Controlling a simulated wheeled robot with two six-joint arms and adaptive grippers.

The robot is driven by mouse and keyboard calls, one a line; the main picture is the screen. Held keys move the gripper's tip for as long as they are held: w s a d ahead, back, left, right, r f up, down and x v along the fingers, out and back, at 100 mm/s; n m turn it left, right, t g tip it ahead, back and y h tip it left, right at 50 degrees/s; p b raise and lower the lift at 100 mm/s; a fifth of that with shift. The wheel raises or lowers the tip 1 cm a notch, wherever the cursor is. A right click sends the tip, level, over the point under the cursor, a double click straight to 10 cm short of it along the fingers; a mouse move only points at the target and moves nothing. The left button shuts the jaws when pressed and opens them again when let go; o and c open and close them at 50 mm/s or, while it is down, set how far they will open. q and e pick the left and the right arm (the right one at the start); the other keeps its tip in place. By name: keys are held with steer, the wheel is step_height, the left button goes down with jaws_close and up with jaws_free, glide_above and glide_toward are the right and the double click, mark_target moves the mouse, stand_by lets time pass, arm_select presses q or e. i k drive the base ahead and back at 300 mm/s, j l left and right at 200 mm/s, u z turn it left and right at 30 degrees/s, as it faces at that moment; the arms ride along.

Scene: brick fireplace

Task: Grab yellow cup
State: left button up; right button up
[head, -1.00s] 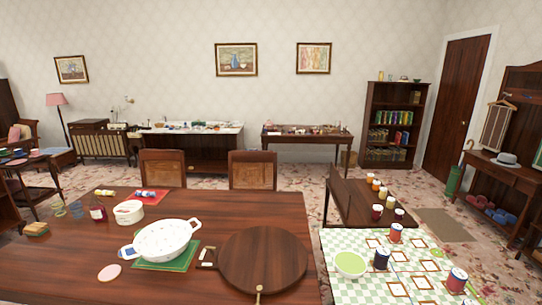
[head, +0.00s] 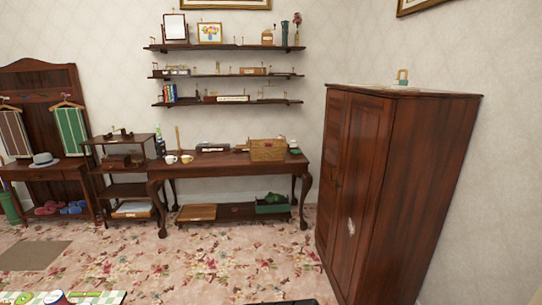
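Two small cups stand side by side near the left end of a dark wooden side table (head: 230,170) against the back wall. The left one is a whiter cup (head: 171,159). Both are small in view and far across the room. Neither of my grippers shows in the head view.
A tall dark wardrobe (head: 385,180) stands at the right. A wicker box (head: 268,150) sits on the side table, with wall shelves (head: 228,76) above. A tiered stand (head: 127,190) is at its left. Flowered carpet (head: 200,255) lies open before it.

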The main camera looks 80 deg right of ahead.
mark_target(185, 159)
steer(key=z, duration=1.95)
steer(key=i, duration=0.1)
steer(key=l+z, duration=0.05)
